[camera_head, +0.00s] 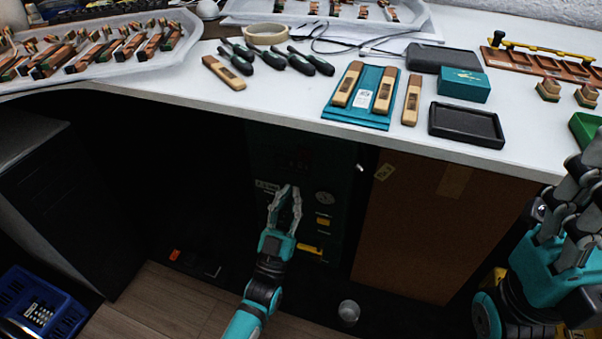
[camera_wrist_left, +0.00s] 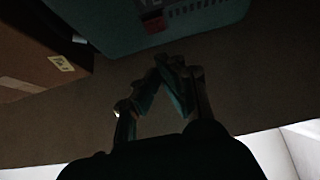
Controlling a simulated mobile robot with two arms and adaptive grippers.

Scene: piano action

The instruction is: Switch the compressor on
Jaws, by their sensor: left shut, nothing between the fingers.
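The compressor appears to be the dark teal cabinet (camera_head: 262,150) in the shadow under the table. Its front carries a dim red part (camera_head: 293,160), a round gauge (camera_head: 324,198) and yellow parts (camera_head: 323,220). In the left wrist view a teal housing (camera_wrist_left: 205,38) with a vent grille and a small red part (camera_wrist_left: 155,24) shows at the top. My left gripper (camera_head: 287,190) is shut and empty in front of the cabinet, below the dim red part. Its fingertips (camera_wrist_left: 170,62) show below the red part; contact cannot be told. My right gripper (camera_head: 580,165) is at the right edge, partly cut off.
The white tabletop (camera_head: 290,108) overhangs the cabinet and holds tools, trays and wooden pieces. A brown panel (camera_head: 430,225) stands right of the cabinet. A metal cup (camera_head: 348,312) stands on the floor. A blue crate (camera_head: 40,305) is at lower left.

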